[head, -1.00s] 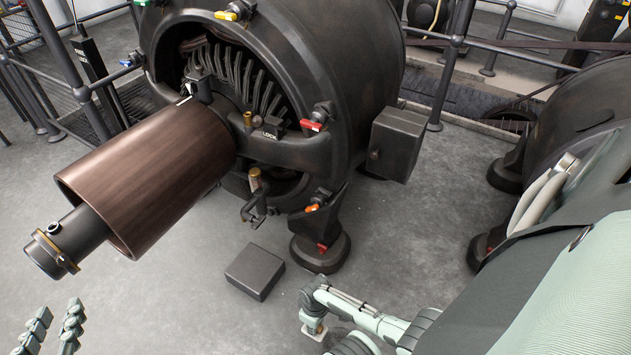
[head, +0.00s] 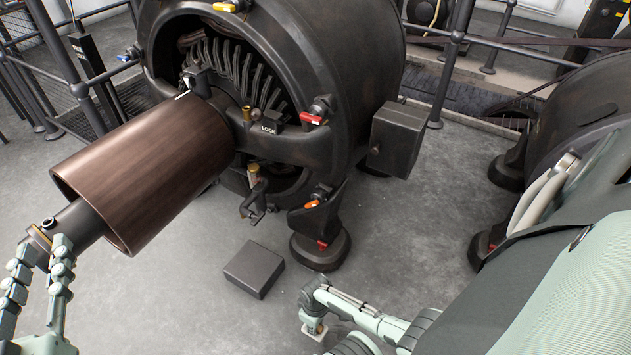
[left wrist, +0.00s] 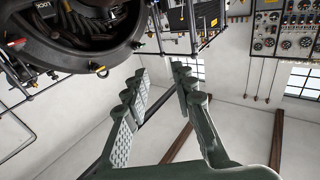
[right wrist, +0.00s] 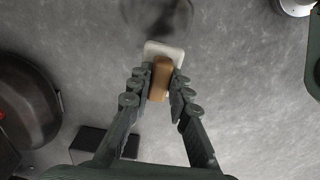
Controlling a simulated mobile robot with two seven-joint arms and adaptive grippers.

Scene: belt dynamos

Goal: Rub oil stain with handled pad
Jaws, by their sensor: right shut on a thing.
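The handled pad has a brown handle (right wrist: 160,78) and a pale pad (right wrist: 166,50). My right gripper (right wrist: 160,82) is shut on the handle, with the pad beyond the fingertips. In the head view the pad (head: 315,332) shows small, low near the floor, below my right gripper (head: 312,308). A dark blurred patch (right wrist: 165,17), which looks like the oil stain, lies on the grey floor just past the pad. Whether the pad touches the floor I cannot tell. My left gripper (head: 42,258) is open and empty; it overlaps the shaft end in the head view.
The large dark dynamo (head: 345,70) carries a brown drum (head: 150,170) on a shaft. A dark block (head: 254,269) sits on the floor left of my right gripper. A second dark machine (head: 570,110) stands at the right.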

